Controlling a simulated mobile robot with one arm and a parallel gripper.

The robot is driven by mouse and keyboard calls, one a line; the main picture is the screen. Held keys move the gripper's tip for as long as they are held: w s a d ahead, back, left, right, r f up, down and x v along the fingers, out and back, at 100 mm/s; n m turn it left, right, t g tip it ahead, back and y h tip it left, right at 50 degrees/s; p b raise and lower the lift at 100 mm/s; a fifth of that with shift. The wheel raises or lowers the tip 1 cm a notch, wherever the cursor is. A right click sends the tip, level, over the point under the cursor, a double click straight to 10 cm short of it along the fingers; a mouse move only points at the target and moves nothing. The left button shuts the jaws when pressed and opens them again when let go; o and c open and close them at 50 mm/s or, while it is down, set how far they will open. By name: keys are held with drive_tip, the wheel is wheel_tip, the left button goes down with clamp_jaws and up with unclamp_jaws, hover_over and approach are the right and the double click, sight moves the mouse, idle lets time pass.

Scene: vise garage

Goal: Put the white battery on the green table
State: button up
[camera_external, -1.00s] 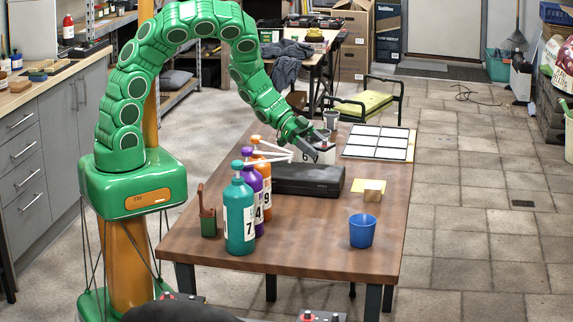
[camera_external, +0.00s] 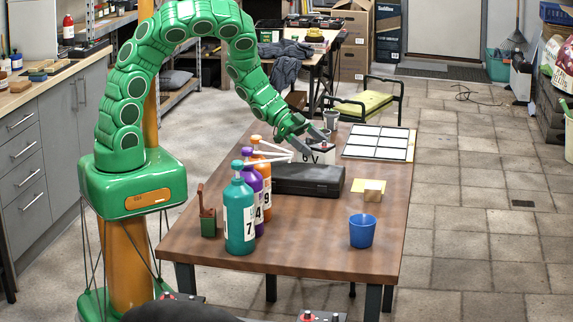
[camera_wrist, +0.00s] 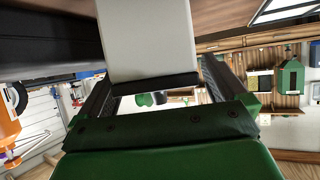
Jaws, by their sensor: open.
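The white battery (camera_external: 318,149), marked "6V" with a dark top, stands upright on the brown wooden table behind the black case. My gripper (camera_external: 312,142) is open at the battery, with its fingers at the battery's upper part. In the wrist view the battery (camera_wrist: 150,40) is a pale block with a dark edge, between the two fingers (camera_wrist: 155,88). I cannot tell whether either finger touches it. A low yellow-green-topped table with a black frame (camera_external: 366,105) stands on the floor beyond the brown table.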

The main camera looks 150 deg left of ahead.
drive_tip(key=v, duration=1)
drive_tip(key=shift+s, duration=0.25)
drive_tip(key=shift+w+r, duration=0.1)
drive_tip(key=shift+r, duration=0.05)
